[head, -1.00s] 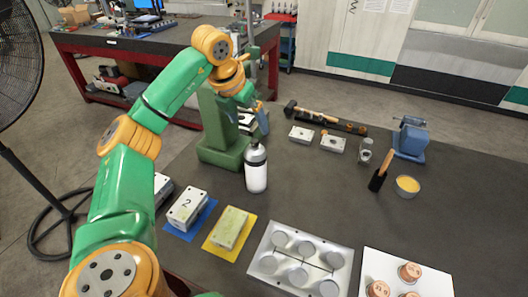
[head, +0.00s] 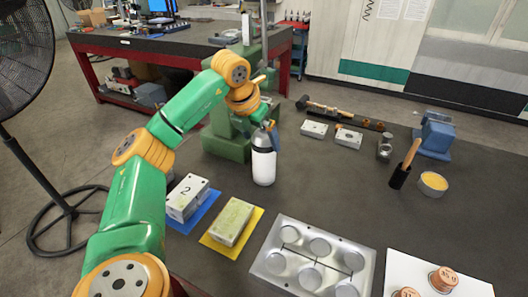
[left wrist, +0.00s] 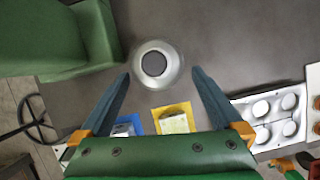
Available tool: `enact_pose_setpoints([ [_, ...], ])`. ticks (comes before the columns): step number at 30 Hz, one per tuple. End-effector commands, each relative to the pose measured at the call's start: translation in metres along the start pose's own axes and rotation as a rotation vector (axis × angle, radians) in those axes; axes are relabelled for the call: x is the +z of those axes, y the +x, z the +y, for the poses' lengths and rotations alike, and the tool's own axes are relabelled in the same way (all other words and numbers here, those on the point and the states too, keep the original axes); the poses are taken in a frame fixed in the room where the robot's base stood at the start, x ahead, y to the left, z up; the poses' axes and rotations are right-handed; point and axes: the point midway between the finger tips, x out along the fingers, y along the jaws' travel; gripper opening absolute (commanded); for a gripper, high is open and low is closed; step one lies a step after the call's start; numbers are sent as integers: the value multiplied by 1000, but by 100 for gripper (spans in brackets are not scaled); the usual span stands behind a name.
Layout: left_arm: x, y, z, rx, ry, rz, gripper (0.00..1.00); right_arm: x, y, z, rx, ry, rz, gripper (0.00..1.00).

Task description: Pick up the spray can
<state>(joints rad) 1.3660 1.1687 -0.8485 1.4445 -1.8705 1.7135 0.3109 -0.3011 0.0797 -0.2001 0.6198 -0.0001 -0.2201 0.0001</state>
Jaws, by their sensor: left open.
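The spray can (head: 263,166) is a white cylinder with a dark top, standing upright on the dark table in the head view. My left gripper (head: 268,128) is at the can's top in the head view, with a blue finger beside its upper part. In the left wrist view the can (left wrist: 155,64) is seen from above, its dark cap round. The two blue fingers of my left gripper (left wrist: 160,80) are spread wide there. The can lies between and slightly beyond the fingertips, with gaps on both sides. My right gripper is not seen in the head view.
A green machine (head: 225,140) stands close behind and left of the can. A numbered block (head: 186,197) on blue and a greenish block (head: 233,222) on yellow lie in front. A metal mould plate (head: 274,262) is nearer.

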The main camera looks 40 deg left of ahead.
Motion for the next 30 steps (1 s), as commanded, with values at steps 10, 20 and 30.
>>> enact_pose_setpoints([
  [10, 2, 53, 2, 0, 0, 3, 100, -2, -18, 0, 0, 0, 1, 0],
  [20, 2, 54, 3, 1, 0, 1, 62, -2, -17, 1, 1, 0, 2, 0],
  [30, 3, 53, 3, 0, 0, -1, 0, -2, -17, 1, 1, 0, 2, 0],
])
